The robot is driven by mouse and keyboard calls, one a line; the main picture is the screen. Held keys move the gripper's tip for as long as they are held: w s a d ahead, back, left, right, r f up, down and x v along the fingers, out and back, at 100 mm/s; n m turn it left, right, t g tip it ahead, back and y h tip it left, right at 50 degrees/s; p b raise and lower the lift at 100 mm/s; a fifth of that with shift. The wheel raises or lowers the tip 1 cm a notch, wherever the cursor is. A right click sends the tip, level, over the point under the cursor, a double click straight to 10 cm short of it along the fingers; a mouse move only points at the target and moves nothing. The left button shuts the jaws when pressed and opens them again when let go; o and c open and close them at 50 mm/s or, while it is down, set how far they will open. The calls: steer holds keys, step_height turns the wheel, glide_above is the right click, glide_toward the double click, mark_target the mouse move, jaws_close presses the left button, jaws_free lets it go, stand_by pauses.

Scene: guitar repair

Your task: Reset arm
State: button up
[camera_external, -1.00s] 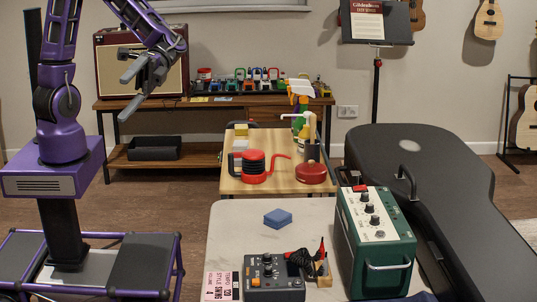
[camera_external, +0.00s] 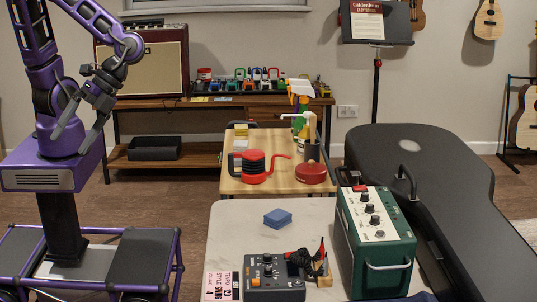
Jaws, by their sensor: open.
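My gripper (camera_external: 80,135) hangs at the left of the external view, beside my purple column and above my own base. Its two grey fingers point down and are spread apart, with nothing between them. It is well clear of both tables and touches no object. My arm is folded in close to the column, with its elbow up near the top of the picture.
A pale table (camera_external: 228,230) at the front holds a blue block (camera_external: 278,217), a dark pedal (camera_external: 272,277) and a green amplifier box (camera_external: 375,243). A wooden table (camera_external: 232,186) stands behind. A large black guitar case (camera_external: 440,185) lies right. Open floor (camera_external: 165,205) separates me from the tables.

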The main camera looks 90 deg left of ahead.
steer(key=w+a+r+n+t+y, duration=0.1)
steer(key=w+a+r+n+t, duration=0.1)
steer(key=a, duration=0.5)
steer(key=w+a+r+n+t+y+b, duration=0.1)
steer(key=w+a+r+n+t, duration=0.2)
steer(key=w+a+t, duration=0.2)
steer(key=w+a+r+n+t+y+b, duration=0.1)
steer(key=w+a+t, duration=0.3)
steer(key=a, duration=0.7)
steer(key=shift+r+n+t+y, duration=0.6)
steer(key=shift+r+n+t, duration=0.05)
steer(key=shift+n+t, duration=0.15)
